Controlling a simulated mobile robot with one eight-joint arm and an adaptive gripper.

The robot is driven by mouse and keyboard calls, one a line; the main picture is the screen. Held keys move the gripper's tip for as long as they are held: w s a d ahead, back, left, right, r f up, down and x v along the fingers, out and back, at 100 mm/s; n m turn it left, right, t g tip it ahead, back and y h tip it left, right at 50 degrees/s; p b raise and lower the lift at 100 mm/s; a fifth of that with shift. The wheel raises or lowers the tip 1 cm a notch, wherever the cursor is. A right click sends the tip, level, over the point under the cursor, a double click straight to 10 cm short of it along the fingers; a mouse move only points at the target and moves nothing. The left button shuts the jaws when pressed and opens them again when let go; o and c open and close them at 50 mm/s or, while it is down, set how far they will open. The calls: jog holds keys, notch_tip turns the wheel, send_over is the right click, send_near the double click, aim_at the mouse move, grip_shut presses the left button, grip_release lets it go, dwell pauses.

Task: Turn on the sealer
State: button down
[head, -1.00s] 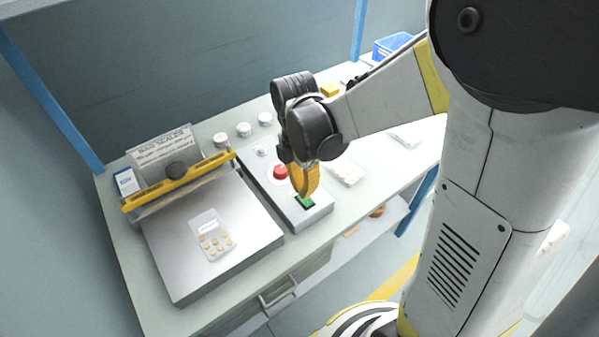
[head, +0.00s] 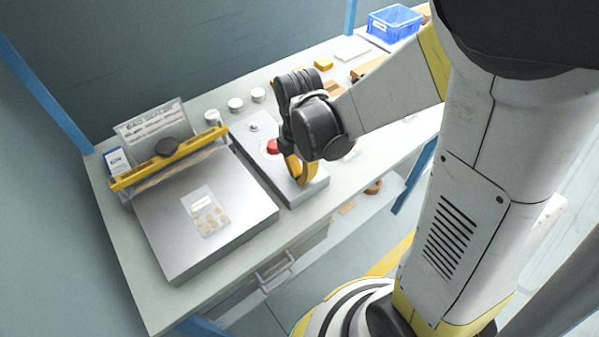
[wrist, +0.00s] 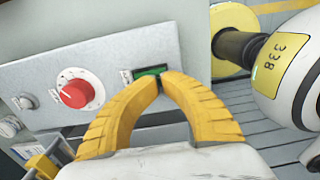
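The bag sealer (head: 165,235) sits at the left of the bench, with a yellow bar (head: 170,157) raised across its back. Beside it is a grey control box (head: 312,191), whose panel also shows in the wrist view (wrist: 120,55). The panel carries a red knob (wrist: 74,94) and a green rocker switch (wrist: 150,71). The red knob shows in the head view (head: 273,146), but my gripper hides the green switch there. My gripper (wrist: 161,80) has its yellow fingers shut, tips together, at the lower edge of the green switch. I cannot tell whether they touch it.
A pouch of tablets (head: 206,212) lies on the sealer's metal plate. Several white round pots (head: 236,104) stand behind the control box. A blue crate (head: 394,22) is at the bench's far right. A sign (head: 151,125) stands behind the sealer.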

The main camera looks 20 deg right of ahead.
jog(key=shift+w, duration=0.1)
jog(key=shift+w+a+r, duration=0.15)
jog(key=shift+w+a, duration=0.1)
jog(key=shift+w, duration=0.45)
jog(key=shift+r, duration=0.1)
jog(key=shift+a+r+p, duration=0.1)
jog(key=shift+r+p, duration=0.25)
jog(key=shift+p, duration=0.15)
notch_tip(320, 180, up, 13)
jog(key=w+p, duration=0.1)
jog(key=p, duration=0.5)
jog(key=shift+w+a, duration=0.15)
jog(key=shift+w, duration=0.15)
